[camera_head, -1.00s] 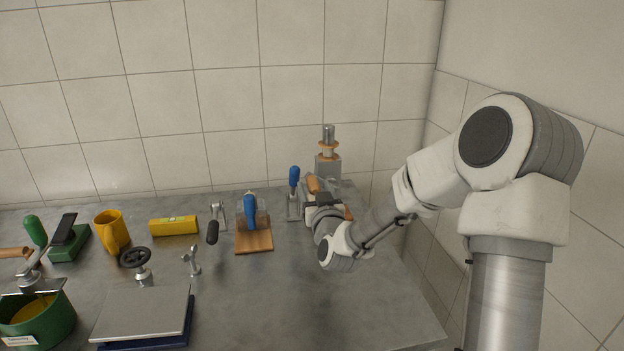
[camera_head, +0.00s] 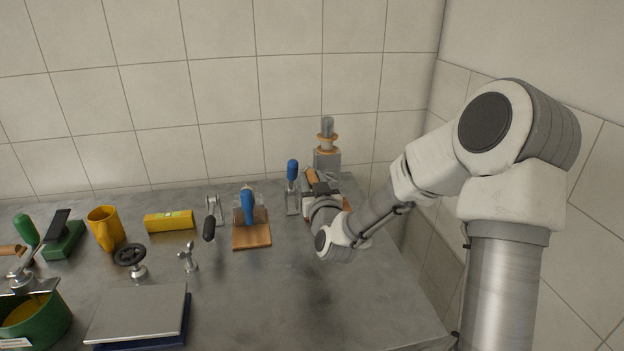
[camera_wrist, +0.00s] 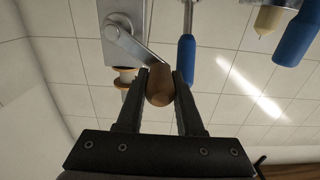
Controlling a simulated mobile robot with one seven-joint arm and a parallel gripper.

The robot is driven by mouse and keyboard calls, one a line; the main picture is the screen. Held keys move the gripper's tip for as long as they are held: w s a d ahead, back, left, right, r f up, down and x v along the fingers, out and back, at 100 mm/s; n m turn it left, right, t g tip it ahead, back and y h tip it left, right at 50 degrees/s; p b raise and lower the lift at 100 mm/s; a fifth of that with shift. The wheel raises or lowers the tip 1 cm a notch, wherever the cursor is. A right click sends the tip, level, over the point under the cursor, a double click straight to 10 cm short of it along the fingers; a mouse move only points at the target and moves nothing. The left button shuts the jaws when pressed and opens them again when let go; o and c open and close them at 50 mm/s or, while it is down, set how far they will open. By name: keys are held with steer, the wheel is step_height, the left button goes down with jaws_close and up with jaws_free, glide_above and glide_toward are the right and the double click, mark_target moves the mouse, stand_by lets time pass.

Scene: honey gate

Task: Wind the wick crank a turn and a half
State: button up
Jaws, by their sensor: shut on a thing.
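The wick crank is on a grey metal box (camera_head: 327,158) at the back right of the bench. Its flat metal crank arm (camera_wrist: 135,45) shows in the wrist view, slanting from a pivot on the box to a brown wooden handle (camera_wrist: 159,88). My gripper (camera_wrist: 160,80) is shut on this handle, with one finger on each side. In the head view the handle (camera_head: 311,177) shows just beyond my gripper (camera_head: 316,186), which hides the crank arm and the lower front of the box.
Left of the crank stand a blue-handled lever (camera_head: 292,172) and a wooden board (camera_head: 252,236) with another blue handle. A black handwheel (camera_head: 130,256), yellow mug (camera_head: 104,228), yellow block (camera_head: 169,221) and flat metal plate (camera_head: 136,311) lie further left. The bench's front right is clear.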

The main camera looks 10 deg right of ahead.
jaws_close()
stand_by(1.0)
